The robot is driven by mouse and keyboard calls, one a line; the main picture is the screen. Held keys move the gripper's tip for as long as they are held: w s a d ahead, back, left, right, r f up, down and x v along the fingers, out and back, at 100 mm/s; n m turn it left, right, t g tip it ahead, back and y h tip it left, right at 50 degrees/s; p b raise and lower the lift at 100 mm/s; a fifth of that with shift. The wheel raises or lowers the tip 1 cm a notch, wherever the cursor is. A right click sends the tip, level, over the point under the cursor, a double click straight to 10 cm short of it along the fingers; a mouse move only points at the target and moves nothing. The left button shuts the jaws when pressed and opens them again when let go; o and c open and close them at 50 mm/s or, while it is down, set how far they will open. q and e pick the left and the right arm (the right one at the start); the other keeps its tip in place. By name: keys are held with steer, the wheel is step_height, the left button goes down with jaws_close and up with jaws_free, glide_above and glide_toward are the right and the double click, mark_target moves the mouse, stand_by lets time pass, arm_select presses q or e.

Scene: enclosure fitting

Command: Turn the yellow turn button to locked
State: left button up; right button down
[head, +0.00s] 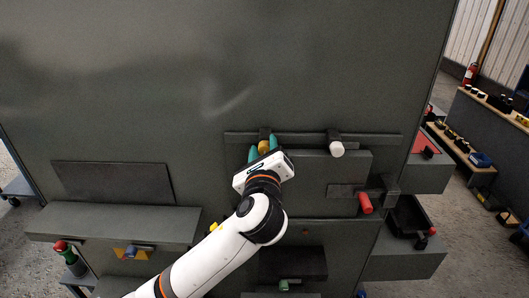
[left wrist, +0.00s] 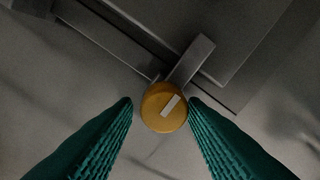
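The yellow turn button (head: 264,147) is on the upper front of the dark grey enclosure, at the left end of a horizontal rail. In the left wrist view the yellow turn button (left wrist: 164,108) shows as a round knob with a white mark slanting up to the right. A grey bar (left wrist: 190,61) slants from behind it the same way. My left gripper (head: 262,153) has its green fingers on either side of the knob. In the left wrist view a small gap shows at the left finger; whether the right finger touches is unclear. My right gripper is not in view.
A white knob (head: 336,149) is on the same rail to the right. A red handle (head: 365,203) sticks out lower right. A grey ledge (head: 115,222) juts out at lower left, and an open dark bin (head: 408,217) is at right. The panel above the rail is clear.

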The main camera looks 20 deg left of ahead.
arm_select(q)
steer(key=shift+o, duration=0.7)
steer(key=shift+w+f, duration=0.1)
steer(key=shift+f, duration=0.15)
steer(key=shift+s+d+f, duration=0.1)
steer(key=shift+s+d, duration=0.05)
steer(key=shift+s, duration=0.2)
steer(key=b+v, duration=0.3)
steer(key=v, duration=0.8)
steer(key=shift+s+b, duration=0.15)
steer(key=shift+b, duration=0.2)
